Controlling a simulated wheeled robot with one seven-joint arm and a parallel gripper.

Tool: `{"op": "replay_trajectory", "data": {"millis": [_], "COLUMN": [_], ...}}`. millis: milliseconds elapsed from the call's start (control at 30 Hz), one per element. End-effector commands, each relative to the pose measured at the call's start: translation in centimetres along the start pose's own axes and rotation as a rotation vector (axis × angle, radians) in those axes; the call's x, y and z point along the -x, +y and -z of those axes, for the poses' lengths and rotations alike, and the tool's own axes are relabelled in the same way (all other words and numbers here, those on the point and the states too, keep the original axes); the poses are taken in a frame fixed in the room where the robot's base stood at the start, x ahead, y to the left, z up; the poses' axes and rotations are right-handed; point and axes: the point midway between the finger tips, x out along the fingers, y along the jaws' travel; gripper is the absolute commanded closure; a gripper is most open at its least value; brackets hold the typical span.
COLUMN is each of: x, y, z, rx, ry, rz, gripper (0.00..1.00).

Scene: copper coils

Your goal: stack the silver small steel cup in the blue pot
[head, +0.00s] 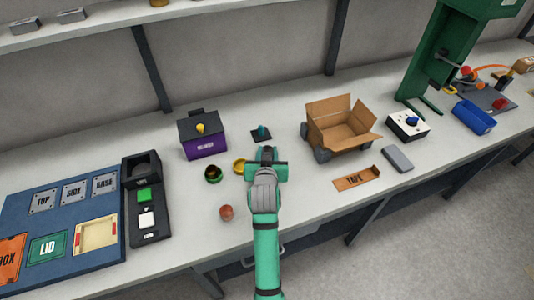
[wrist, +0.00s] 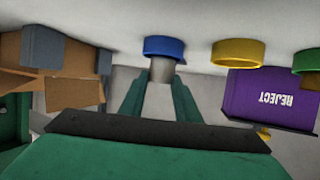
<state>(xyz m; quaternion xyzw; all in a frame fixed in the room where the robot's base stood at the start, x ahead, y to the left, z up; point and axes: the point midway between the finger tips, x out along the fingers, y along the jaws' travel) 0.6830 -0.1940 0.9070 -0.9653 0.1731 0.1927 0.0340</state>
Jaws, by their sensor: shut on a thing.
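My gripper (head: 265,156) is low over the middle of the table in the head view. In the wrist view, which is upside down, my gripper (wrist: 160,80) is shut on the silver small steel cup (wrist: 162,71). The cup sits between the two green fingers. The blue pot (wrist: 164,47) stands on the table, and the cup's far end meets its rim. I cannot tell whether the cup's end is inside the pot or just in front of it. In the head view my gripper and arm hide the cup and the blue pot.
A yellow pot (head: 239,166) and a green pot (head: 213,174) stand left of my gripper. Beyond them is a purple reject bin (head: 203,147). An open cardboard box (head: 343,133) is to the right. A reddish ball (head: 226,212) lies near the front edge.

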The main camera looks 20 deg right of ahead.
Motion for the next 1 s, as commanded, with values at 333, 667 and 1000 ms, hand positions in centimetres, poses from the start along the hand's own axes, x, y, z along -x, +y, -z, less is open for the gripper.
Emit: {"op": "replay_trajectory", "data": {"millis": [333,667,1000], "x": [-0.6,-0.7,-0.6], "y": [0.2,0.3,0.3], "z": [-1.4,-1.7,-1.4], "rx": [-0.001,-0.002,-0.002], "ry": [0.001,0.002,0.002], "rz": [-0.003,-0.004,-0.004], "gripper": [0.95,0.52,0.52]}}
